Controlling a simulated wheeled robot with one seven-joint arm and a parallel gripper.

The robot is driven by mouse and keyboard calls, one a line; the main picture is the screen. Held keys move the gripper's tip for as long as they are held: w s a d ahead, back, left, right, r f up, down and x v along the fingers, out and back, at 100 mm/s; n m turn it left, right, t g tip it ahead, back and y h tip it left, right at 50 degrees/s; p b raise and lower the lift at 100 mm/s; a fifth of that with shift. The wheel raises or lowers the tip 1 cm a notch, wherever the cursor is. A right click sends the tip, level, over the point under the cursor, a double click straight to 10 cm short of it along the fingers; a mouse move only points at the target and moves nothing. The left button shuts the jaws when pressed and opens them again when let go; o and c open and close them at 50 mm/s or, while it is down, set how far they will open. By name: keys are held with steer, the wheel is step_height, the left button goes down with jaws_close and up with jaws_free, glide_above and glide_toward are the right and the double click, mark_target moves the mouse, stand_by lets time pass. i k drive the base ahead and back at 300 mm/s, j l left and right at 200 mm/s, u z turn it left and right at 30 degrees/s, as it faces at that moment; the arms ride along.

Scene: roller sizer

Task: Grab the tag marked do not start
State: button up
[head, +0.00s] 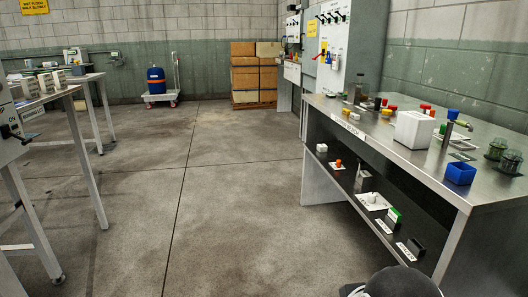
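I cannot make out a tag marked do not start; no lettering of that kind is legible from here. A grey control panel (333,42) on the back wall carries dark switches along its upper part and small coloured items below, too small to identify. The steel workbench (475,165) at the right holds many small coloured items, too small to read. A dark rounded part of my own body shows at the bottom edge, right of the middle. My gripper's fingers are not in view.
A white box (413,130) and a blue open bin (460,173) stand on the workbench, with small parts on its lower shelf. Tables (62,87) line the left. A blue drum (156,80) on a cart and stacked boxes (245,78) stand behind. The middle floor is clear.

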mark_target(335, 64)
steer(key=i+z, duration=0.1)
steer(key=i, duration=0.45)
steer(key=i+j+z, duration=0.1)
steer(key=i, duration=0.45)
steer(key=i+j+z, duration=0.15)
steer(key=i, duration=0.4)
steer(key=i+j+z, duration=0.1)
steer(key=i, duration=0.4)
steer(key=i+j+z, duration=0.35)
steer(key=i+j, duration=0.6)
steer(key=i, duration=0.15)
steer(key=i+j, duration=0.65)
steer(key=i, duration=0.15)
steer(key=i+j, duration=0.6)
steer(key=i, duration=0.15)
steer(key=i+j, duration=0.65)
steer(key=i, duration=0.15)
steer(key=i+j+z, duration=0.1)
steer(key=z, duration=0.4)
steer(key=i+j+z, duration=0.1)
steer(key=z, duration=0.35)
steer(key=i+j+z, duration=0.1)
steer(key=j+z, duration=0.15)
steer(key=z, duration=0.25)
steer(key=j+z, duration=0.15)
steer(key=z, duration=0.3)
